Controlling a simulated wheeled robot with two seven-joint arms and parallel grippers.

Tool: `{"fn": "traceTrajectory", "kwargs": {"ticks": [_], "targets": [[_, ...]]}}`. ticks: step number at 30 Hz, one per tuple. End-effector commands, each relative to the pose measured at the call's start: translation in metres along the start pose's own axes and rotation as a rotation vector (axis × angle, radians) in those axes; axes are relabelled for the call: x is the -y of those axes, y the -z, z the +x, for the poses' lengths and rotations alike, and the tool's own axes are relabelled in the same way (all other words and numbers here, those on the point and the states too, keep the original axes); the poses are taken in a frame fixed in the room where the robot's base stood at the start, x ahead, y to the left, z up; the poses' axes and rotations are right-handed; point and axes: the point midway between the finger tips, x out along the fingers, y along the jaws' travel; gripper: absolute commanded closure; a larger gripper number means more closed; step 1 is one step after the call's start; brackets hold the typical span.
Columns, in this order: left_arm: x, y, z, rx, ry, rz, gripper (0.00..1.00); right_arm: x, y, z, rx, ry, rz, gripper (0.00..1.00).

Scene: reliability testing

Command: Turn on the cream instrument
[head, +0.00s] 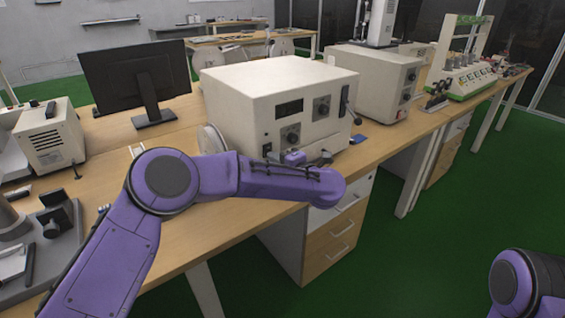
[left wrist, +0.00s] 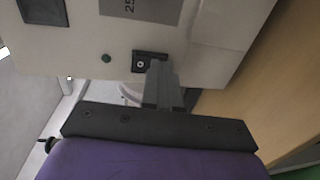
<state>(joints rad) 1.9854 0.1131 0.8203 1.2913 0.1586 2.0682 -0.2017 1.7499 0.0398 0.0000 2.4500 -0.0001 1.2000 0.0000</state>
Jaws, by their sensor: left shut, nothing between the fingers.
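The cream instrument (head: 280,92) is a large box on the wooden bench, its front carrying a dark display, dials and a lever at the right edge. In the left wrist view its front face (left wrist: 215,60) is close, with a black rocker-like switch panel (left wrist: 150,60) and a small dark green round button (left wrist: 106,58). My left gripper (left wrist: 165,88) is shut and empty, its fingertips at the lower right edge of the black panel; whether they touch it I cannot tell. In the head view my arm mostly hides this gripper. My right gripper is out of view.
A black monitor (head: 136,72) stands left of the instrument, and a smaller cream box (head: 50,137) is farther left. Another cream device (head: 374,82) stands to the right. A drawer unit (head: 330,240) is under the bench edge. The green floor in front is clear.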

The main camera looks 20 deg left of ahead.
Motion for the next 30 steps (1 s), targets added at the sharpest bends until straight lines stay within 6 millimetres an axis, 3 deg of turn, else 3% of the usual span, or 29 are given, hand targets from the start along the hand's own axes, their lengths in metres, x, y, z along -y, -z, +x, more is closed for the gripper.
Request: {"fn": "traceTrajectory", "kwargs": {"ticks": [12,20,23,30], "targets": [[0.005,0.000,0.006,-0.001,-0.051,0.001,1.00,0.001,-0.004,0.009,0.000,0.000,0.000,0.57],[0.002,0.000,0.003,-0.001,-0.046,0.000,1.00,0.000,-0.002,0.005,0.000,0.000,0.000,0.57],[0.004,-0.003,-0.009,0.001,-0.047,0.001,1.00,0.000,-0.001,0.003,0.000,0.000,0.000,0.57],[0.020,-0.009,-0.063,0.008,-0.050,0.002,1.00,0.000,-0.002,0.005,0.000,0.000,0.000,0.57]]}}
